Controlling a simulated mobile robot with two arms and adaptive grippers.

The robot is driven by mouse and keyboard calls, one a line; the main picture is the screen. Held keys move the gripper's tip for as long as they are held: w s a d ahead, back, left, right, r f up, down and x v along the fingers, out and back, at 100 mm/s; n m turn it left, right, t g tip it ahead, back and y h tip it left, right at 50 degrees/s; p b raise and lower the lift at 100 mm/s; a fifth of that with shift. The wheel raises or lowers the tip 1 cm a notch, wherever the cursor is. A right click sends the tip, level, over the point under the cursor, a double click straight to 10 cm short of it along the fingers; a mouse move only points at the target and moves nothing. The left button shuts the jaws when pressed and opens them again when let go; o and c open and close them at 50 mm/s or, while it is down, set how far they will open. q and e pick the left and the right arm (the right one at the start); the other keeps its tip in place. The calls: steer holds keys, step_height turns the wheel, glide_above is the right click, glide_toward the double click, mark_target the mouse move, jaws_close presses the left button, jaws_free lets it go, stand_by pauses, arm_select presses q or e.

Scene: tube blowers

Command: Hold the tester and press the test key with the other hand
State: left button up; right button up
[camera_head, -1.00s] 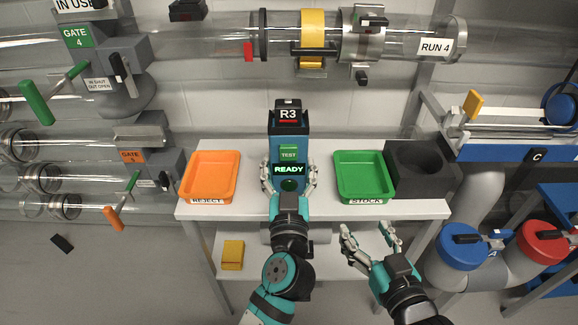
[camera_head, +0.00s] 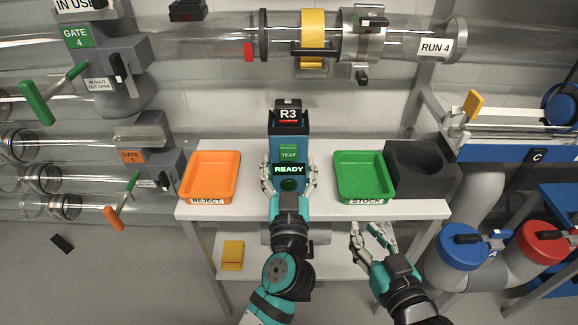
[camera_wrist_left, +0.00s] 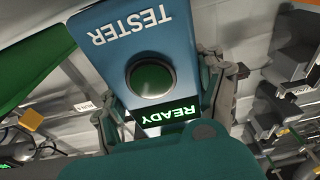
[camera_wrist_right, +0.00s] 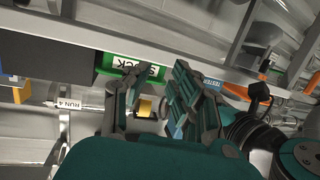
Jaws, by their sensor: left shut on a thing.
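My left gripper (camera_head: 289,182) is shut on the tester's lower part, a finger on each side. The left wrist view shows the button (camera_wrist_left: 150,77) uncovered and READY (camera_wrist_left: 168,119) lit. My right gripper (camera_head: 370,232) is empty and partly open, in front of and below the table's right front edge. Its fingers show a gap in the right wrist view (camera_wrist_right: 155,75).
An orange REJECT tray (camera_head: 210,153) stands left of the tester and a green STOCK tray (camera_head: 362,155) right of it. A dark grey block (camera_head: 420,168) with a round recess is at the table's right. A yellow block (camera_head: 233,254) lies on the lower shelf.

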jaws_close()
stand_by(1.1)
